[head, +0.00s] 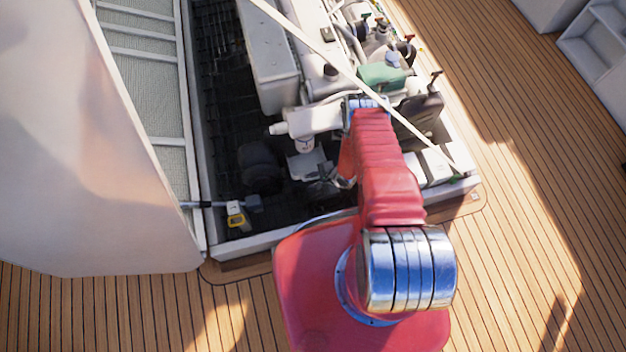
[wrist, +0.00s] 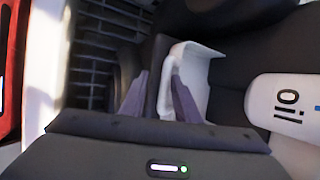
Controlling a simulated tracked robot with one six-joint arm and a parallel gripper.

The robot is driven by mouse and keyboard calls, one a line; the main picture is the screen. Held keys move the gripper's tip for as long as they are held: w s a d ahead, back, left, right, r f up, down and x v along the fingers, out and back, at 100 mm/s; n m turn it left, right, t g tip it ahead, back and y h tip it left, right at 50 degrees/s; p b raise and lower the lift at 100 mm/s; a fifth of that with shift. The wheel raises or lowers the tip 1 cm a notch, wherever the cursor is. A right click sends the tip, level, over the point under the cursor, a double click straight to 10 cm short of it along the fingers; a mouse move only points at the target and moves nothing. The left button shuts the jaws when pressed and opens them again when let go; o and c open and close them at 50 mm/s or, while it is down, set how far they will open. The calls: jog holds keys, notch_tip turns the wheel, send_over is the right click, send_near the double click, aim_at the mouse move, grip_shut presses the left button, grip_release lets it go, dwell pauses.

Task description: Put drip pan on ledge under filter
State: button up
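In the wrist view the pan (wrist: 205,62) is a shallow white tray with raised walls, left of the filter (wrist: 288,106), which reads "oil". My gripper (head: 333,178) is at the pan's near right side in the head view. In the wrist view my gripper's (wrist: 160,74) two fingers stand apart. The right finger overlaps the pan's inside, and the left is outside its left wall with a dark gap between. The ledge under the pan is hidden.
The engine (head: 325,75) and a green-topped part (head: 382,77) stand behind. A yellow-and-white item (head: 237,216) is at the bay's front left. White boxes (head: 436,165) are on the right. A pale strut (head: 335,62) crosses above the engine. The wooden deck (head: 520,230) is clear.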

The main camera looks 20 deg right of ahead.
jog(key=shift+d+r, duration=0.1)
jog(key=shift+r, duration=0.05)
jog(key=v, duration=1.1)
jog(key=shift+s+r, duration=0.3)
dwell(0.8)
